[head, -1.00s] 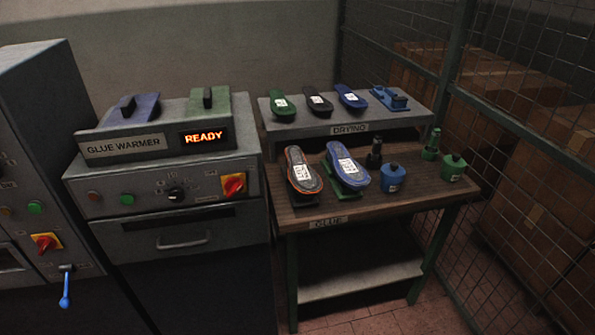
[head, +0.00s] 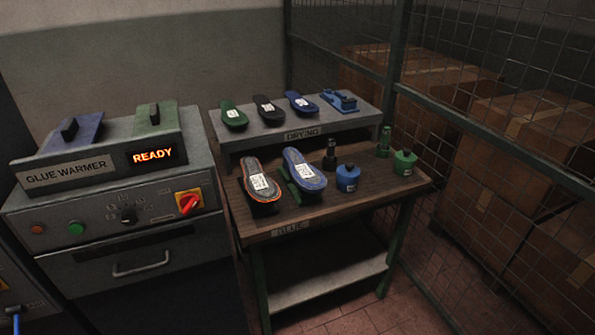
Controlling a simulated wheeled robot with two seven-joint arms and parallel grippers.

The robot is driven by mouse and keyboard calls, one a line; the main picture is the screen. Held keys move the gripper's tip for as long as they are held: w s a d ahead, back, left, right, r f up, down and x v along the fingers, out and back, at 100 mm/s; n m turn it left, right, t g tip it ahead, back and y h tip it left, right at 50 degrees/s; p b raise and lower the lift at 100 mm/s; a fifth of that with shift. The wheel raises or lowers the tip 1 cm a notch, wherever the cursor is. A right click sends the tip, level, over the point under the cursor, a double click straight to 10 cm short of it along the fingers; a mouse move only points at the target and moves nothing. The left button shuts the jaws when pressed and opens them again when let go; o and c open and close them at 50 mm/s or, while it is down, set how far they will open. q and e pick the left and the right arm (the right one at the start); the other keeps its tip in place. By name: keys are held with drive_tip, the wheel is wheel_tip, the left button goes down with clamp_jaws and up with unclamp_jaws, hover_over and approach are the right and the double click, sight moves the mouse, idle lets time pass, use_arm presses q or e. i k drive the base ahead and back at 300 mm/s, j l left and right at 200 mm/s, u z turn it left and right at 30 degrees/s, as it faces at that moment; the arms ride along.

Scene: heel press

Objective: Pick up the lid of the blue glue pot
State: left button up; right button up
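The blue glue pot (head: 347,179) stands upright on the wooden glue table (head: 325,208), right of the blue sole (head: 304,170). Its blue lid (head: 348,169) sits on top and has a small dark knob. A green pot (head: 404,163) of similar shape stands farther right on the same table. Neither of my grippers shows in the head view.
A glue warmer (head: 110,190) reading READY stands left of the table. An orange-edged sole (head: 260,182) lies left of the blue one. A dark bottle (head: 330,154) and a green bottle (head: 384,142) stand near the pots. The drying shelf (head: 347,126) is behind. A mesh fence (head: 480,110) bounds the right.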

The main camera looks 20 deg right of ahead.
sight(347, 174)
drive_tip(key=i+j+z, duration=0.75)
drive_tip(key=i, duration=0.2)
